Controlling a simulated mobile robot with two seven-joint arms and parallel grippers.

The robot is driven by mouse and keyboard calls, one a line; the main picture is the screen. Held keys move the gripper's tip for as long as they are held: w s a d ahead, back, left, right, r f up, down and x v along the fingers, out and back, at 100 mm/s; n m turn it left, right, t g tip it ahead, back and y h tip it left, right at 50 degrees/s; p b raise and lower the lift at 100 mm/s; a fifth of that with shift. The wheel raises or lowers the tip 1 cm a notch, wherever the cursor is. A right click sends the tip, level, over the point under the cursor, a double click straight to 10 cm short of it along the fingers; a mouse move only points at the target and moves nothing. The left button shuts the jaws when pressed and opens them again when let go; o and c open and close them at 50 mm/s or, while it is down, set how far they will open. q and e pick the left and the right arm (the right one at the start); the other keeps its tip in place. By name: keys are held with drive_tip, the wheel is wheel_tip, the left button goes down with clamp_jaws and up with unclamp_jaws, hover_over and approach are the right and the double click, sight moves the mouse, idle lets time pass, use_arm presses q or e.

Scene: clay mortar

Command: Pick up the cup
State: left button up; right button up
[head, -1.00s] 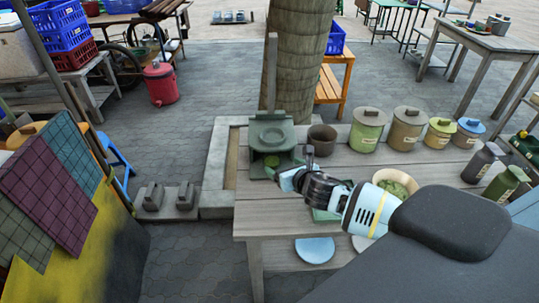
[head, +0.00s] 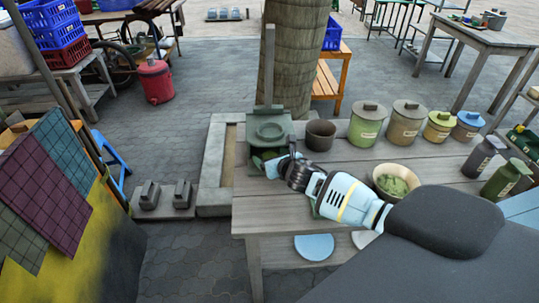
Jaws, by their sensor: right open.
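A dark brown, round, open-topped cup (head: 320,136) stands upright near the back of the wooden table (head: 275,222). It is just right of a dark green box-like device (head: 270,130) with a round top and an upright post. My right gripper (head: 273,161) is open, at the front of the green device, left of and nearer than the cup. It is apart from the cup in the picture. The gripper hides most of the device's front opening, so I cannot tell what is inside. My left gripper is not in view.
Lidded canisters, green (head: 367,125), brown (head: 405,124), yellow-green (head: 439,127) and blue (head: 468,126), stand right of the cup. A cream bowl (head: 396,170) with green contents sits behind my right forearm. Dark bottles (head: 483,156) stand at right. The table's front left is clear.

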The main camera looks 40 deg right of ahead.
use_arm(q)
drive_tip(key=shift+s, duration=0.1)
use_arm(e)
drive_tip(key=shift+w, duration=0.1)
drive_tip(key=c, duration=0.9)
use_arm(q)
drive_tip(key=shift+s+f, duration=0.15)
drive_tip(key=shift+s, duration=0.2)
use_arm(e)
drive_tip(key=shift+c, duration=0.9)
drive_tip(key=shift+r, duration=0.1)
